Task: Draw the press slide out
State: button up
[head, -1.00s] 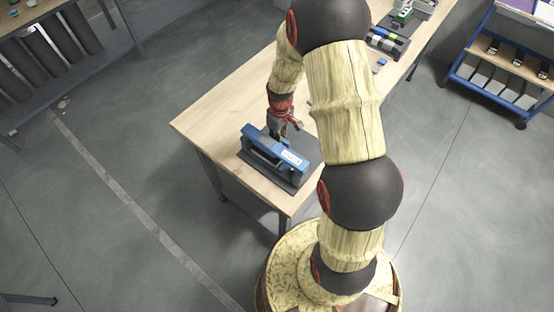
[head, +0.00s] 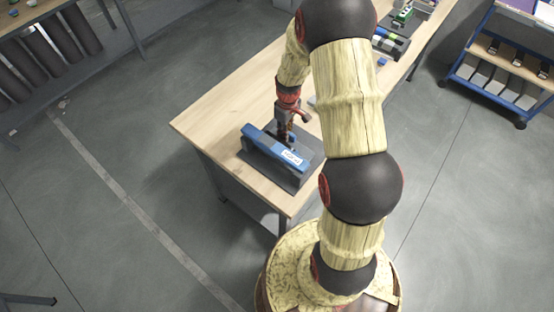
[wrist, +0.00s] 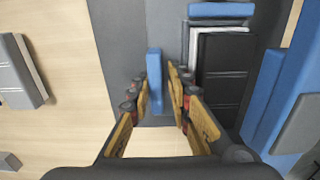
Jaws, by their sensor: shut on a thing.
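The press (head: 262,145) is a blue and dark grey device with a white label, standing near the front end of the wooden table. My gripper (head: 289,138) is at its far side, pointing down. In the wrist view, my gripper (wrist: 157,88) has its fingers on both sides of an upright blue bar (wrist: 155,68), seemingly the slide's handle, and is shut on it. A black ribbed block (wrist: 220,85) with a white edge lies just right of the fingers, and the blue press body (wrist: 292,85) is farther right. The contact spots are partly hidden by the fingers.
The wooden table (head: 228,93) is bare to the left of the press. Small devices (head: 388,42) stand at its far end. A blue shelf cart (head: 500,75) is at the right. In the wrist view, a grey object (wrist: 22,70) lies at the left.

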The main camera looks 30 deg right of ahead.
aim_at(296, 130)
jog(key=shift+w+d+f, duration=0.2)
jog(key=shift+w+d, duration=0.05)
jog(key=shift+d, duration=0.7)
jog(key=shift+w+d+f, duration=0.2)
jog(key=shift+d, duration=0.8)
jog(key=shift+w+d+f, duration=0.2)
jog(key=shift+w+d, duration=0.05)
jog(key=shift+d, duration=0.7)
jog(key=o, duration=0.6)
jog(key=shift+w+d+r+p, duration=0.1)
jog(key=shift+w+r+p, duration=0.1)
jog(key=shift+r+p, duration=0.8)
jog(key=shift+w+d+r+p, duration=0.1)
jog(key=shift+w+r+p, duration=0.2)
jog(key=shift+r, duration=1.2)
notch_tip(296, 130, up, 3)
jog(key=shift+s+f+p, duration=0.1)
jog(key=shift+f+p, duration=0.05)
jog(key=shift+p, duration=0.6)
